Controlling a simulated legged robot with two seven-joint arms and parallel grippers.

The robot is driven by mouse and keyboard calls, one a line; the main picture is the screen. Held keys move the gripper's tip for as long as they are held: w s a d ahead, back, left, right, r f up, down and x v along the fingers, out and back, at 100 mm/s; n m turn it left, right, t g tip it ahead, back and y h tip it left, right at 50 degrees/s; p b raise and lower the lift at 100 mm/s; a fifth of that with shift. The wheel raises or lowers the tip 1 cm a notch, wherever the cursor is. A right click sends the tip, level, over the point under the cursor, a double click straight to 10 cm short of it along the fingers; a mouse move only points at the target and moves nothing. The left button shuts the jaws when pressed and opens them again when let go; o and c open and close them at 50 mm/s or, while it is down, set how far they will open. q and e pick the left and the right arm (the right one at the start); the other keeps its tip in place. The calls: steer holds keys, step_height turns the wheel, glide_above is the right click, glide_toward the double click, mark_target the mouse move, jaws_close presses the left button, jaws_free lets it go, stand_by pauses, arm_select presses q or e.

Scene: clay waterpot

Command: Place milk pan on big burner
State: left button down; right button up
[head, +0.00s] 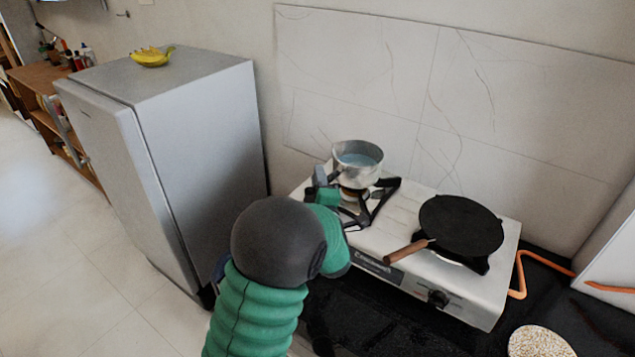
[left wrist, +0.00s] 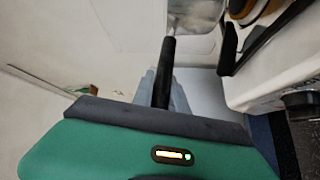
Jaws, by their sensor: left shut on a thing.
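The milk pan (head: 358,162) is a small silver pot with a bluish inside. It is upright over the left burner (head: 355,193) of the stove, whose black supports show below it. I cannot tell whether it touches them. In the left wrist view, part of the silver pan (left wrist: 193,14) and its black handle (left wrist: 167,65) show. My left gripper (head: 322,176) is at the left side of the pan, shut on the handle. Its grey fingers (left wrist: 165,92) flank the handle in the left wrist view. My right gripper is not in view.
A black flat pan (head: 460,225) with a wooden handle covers the stove's right burner. The stove's white top (head: 405,208) is bare between them. A grey fridge (head: 205,140) with bananas (head: 152,57) on top stands left. An orange hose (head: 520,275) runs at right.

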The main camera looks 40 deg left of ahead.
arm_select(q)
steer(key=f, duration=0.2)
steer(key=w+a+f, duration=0.1)
steer(key=shift+f, duration=0.25)
steer(key=c, duration=1.3)
jaws_free()
steer(key=shift+s+d, duration=0.1)
steer(key=shift+d, duration=0.1)
